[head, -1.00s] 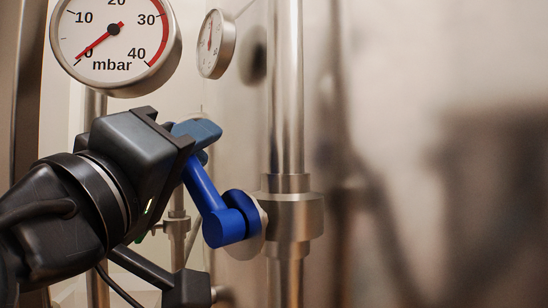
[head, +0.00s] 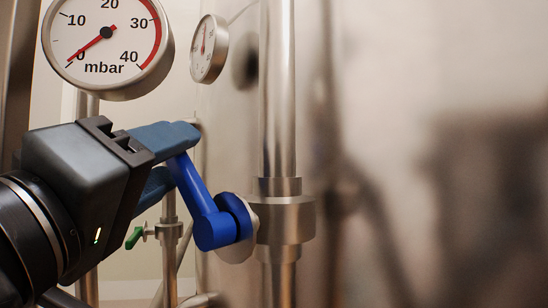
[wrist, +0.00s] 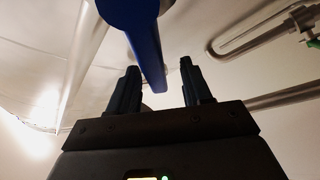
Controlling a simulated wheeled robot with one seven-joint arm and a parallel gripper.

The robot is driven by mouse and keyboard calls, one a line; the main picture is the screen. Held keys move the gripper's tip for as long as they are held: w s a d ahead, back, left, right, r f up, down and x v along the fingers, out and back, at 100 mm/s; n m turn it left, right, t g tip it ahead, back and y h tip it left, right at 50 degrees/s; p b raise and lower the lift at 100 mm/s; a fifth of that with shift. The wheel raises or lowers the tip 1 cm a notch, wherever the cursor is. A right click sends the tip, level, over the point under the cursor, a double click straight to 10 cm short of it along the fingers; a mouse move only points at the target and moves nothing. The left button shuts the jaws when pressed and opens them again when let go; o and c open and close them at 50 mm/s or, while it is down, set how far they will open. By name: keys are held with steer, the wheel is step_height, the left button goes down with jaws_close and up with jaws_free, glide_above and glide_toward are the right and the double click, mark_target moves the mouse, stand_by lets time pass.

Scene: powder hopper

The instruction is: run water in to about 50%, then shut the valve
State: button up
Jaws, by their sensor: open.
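The blue valve handle (head: 203,205) is on the steel valve body (head: 285,219) of a vertical pipe. Its lever slants up and to the left from the hub. My gripper (head: 184,155) is beside the lever's upper end, with its blue-grey fingers apart. In the wrist view the blue lever (wrist: 145,45) reaches down between the two dark fingertips of my gripper (wrist: 160,80), with gaps on both sides. The large gauge (head: 108,45), marked in mbar, has its needle near 0. No water or level scale shows.
A smaller dial gauge (head: 208,49) is on the shiny tank wall (head: 420,150), right of the large one. A small green-handled valve (head: 136,237) is on a thin pipe behind my gripper. The tank wall is close on the right.

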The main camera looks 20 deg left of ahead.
steer(key=shift+v, duration=2.25)
steer(key=shift+c, duration=0.3)
stand_by(1.2)
